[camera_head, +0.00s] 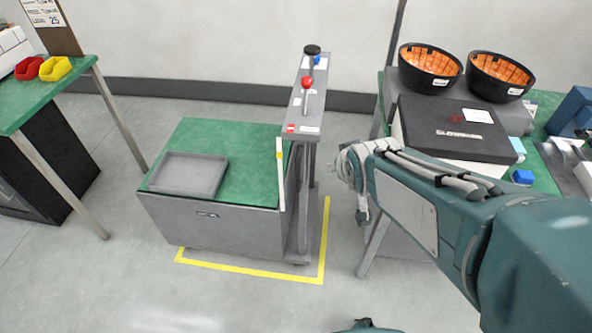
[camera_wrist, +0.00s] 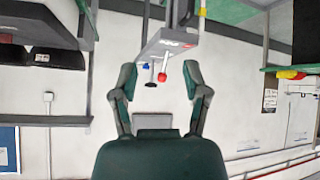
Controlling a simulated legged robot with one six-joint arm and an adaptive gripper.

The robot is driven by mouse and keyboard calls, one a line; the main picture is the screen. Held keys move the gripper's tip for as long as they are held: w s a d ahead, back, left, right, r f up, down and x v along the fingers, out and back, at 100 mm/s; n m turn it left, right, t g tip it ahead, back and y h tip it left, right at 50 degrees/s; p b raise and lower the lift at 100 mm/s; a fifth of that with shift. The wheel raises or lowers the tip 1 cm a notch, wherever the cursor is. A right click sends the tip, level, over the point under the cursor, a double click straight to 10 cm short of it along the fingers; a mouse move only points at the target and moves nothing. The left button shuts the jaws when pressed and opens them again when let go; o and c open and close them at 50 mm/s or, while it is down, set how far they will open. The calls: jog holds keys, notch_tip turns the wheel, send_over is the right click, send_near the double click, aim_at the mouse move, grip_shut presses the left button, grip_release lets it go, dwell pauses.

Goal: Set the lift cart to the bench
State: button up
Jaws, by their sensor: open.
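The lift cart (camera_head: 215,227) stands on the floor in the body camera view, a grey box with a green top. A column at its right side carries a sloped grey control panel (camera_head: 293,110) with a red-knobbed lever (camera_head: 307,83), a black knob (camera_head: 312,49) and a blue one (camera_head: 317,60). A white strip with a yellow mark runs up beside the column. My gripper (camera_wrist: 159,75) is open and empty; in the wrist view the red knob (camera_wrist: 161,76) appears between its fingertips, but contact cannot be told. The body camera view shows my arm right of the cart.
A grey tray (camera_head: 161,175) lies on the cart top. Yellow tape (camera_head: 250,272) marks the floor around the cart. A green bench (camera_head: 35,95) with red and yellow bins stands left; another (camera_head: 547,166) at right holds a black-topped box (camera_head: 452,130) and two black bowls. Floor in front is clear.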

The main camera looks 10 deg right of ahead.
jog(key=w+f+n+t+y, duration=0.2)
jog(key=w+f+t, duration=0.2)
jog(key=w+f, duration=0.75)
jog(key=t+y, duration=0.2)
send_near(299, 172)
notch_tip(299, 172, up, 2)
jog(key=w+d, duration=0.2)
jog(key=w, duration=0.1)
jog(key=s+a+f+t+y, duration=0.1)
jog(key=s+f+t+y, duration=0.1)
jog(key=s+f, duration=0.15)
jog(key=shift+t, duration=0.3)
jog(key=x, duration=0.7)
jog(key=f+x, duration=0.1)
jog(key=x, duration=0.3)
jog(key=shift+w, duration=0.15)
grip_shut()
